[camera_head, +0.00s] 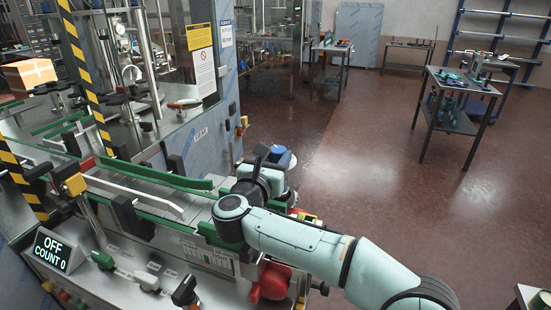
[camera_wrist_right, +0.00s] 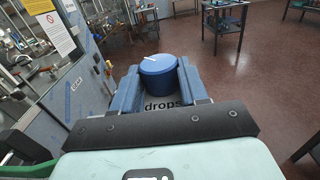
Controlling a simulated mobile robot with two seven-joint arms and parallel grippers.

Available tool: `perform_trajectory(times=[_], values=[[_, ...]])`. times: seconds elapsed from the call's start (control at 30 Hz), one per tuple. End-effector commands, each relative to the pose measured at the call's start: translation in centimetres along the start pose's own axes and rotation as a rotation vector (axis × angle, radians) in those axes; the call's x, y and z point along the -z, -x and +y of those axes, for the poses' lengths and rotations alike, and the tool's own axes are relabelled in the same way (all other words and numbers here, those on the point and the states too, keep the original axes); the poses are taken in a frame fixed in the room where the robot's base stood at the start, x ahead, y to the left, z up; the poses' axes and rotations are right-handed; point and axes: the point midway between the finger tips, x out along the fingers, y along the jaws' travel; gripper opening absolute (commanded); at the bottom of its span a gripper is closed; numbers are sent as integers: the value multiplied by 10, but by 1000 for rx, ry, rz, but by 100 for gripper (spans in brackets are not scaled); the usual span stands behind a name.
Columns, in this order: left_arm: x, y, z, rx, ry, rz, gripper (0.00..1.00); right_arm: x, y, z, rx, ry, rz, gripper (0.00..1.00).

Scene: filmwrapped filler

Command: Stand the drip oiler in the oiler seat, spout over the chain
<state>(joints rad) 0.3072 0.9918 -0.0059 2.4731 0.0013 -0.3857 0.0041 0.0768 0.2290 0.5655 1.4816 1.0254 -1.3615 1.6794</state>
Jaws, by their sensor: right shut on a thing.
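My right gripper (camera_head: 272,168) is at the right end of the conveyor, partly hidden by my own wrist. In the right wrist view its two blue fingers (camera_wrist_right: 158,88) are shut on a blue round can, the drip oiler (camera_wrist_right: 158,70), with a short white piece on top. The oiler's blue top (camera_head: 282,155) also shows just beyond the gripper in the head view. The word "drops" shows on a grey surface between the fingers. I cannot make out the oiler seat or chain, nor whether the oiler touches anything below. My left gripper is not in view.
The conveyor with green rails (camera_head: 155,176) and a steel cabinet (camera_head: 205,135) stand left of the oiler. A display reading OFF, COUNT 0 (camera_head: 53,251) and a red knob (camera_head: 272,282) are at the front.

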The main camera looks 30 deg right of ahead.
Motion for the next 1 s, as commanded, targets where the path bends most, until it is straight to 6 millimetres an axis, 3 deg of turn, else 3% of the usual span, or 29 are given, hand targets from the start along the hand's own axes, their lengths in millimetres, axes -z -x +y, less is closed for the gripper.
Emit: perform_trajectory(times=[0.1, 0.13, 0.2, 0.6, 0.77, 1.0], values=[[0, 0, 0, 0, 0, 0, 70, 4, 3, 4, -10, 2, 10, 0], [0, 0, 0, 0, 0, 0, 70, 4, 3, 4, -10, 3, 10, 53], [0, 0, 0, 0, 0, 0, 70, 4, 2, 3, -8, 3, 9, 73], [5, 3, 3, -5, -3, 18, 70, 4, 1, 2, -3, 4, 9, 73], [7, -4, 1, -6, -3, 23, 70, 4, 30, 2, -7, 3, 7, 73], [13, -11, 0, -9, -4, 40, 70, 4, 87, 2, -9, 2, 7, 73]])
